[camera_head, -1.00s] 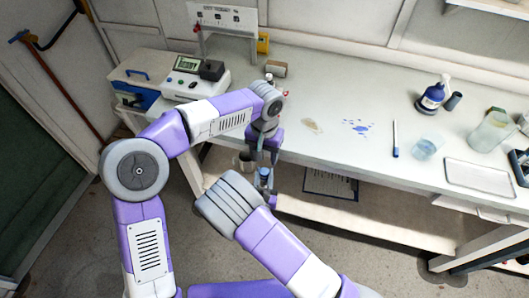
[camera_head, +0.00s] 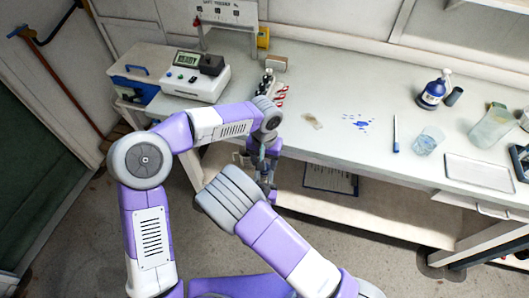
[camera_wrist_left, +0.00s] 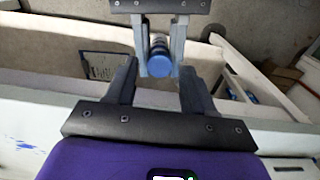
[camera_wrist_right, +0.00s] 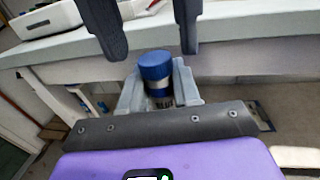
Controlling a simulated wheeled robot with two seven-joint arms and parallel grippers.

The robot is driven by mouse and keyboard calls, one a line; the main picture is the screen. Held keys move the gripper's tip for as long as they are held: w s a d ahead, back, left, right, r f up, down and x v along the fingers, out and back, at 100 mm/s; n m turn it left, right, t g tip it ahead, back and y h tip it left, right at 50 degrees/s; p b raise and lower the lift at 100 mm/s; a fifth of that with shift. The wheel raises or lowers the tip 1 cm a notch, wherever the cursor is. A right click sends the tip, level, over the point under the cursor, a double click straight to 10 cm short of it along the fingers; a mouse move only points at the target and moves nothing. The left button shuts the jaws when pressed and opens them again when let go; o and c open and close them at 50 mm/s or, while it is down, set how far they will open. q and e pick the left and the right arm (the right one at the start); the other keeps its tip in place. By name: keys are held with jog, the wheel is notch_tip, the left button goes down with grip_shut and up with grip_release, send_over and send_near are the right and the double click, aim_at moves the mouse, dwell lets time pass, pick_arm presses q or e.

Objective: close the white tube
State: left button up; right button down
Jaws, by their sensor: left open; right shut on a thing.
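The tube (camera_wrist_right: 160,98) stands roughly upright in my right gripper (camera_wrist_right: 158,92), with a blue cap (camera_wrist_right: 155,65) at its top. The cap also shows in the left wrist view (camera_wrist_left: 159,66). I cannot tell whether it is fully tightened. My left gripper (camera_wrist_left: 159,88) is open, its fingers on either side of the cap and apart from it. In the head view the left gripper (camera_head: 271,150) is just above the right gripper (camera_head: 268,188), in front of the bench; the tube is mostly hidden there.
The bench (camera_head: 340,90) runs behind the grippers, with a lower shelf (camera_head: 380,205) holding a clipboard (camera_head: 330,178). A device with a display (camera_head: 195,75), a blue-and-white box (camera_head: 140,75), a spray bottle (camera_head: 434,92) and a beaker (camera_head: 428,140) stand on the bench.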

pick_arm(q)
jog(key=shift+f, duration=0.7)
grip_shut()
jog(key=shift+o, duration=0.2)
grip_release()
jog(key=shift+r, duration=2.3)
jog(key=o, duration=0.6)
jog(key=shift+c, duration=0.2)
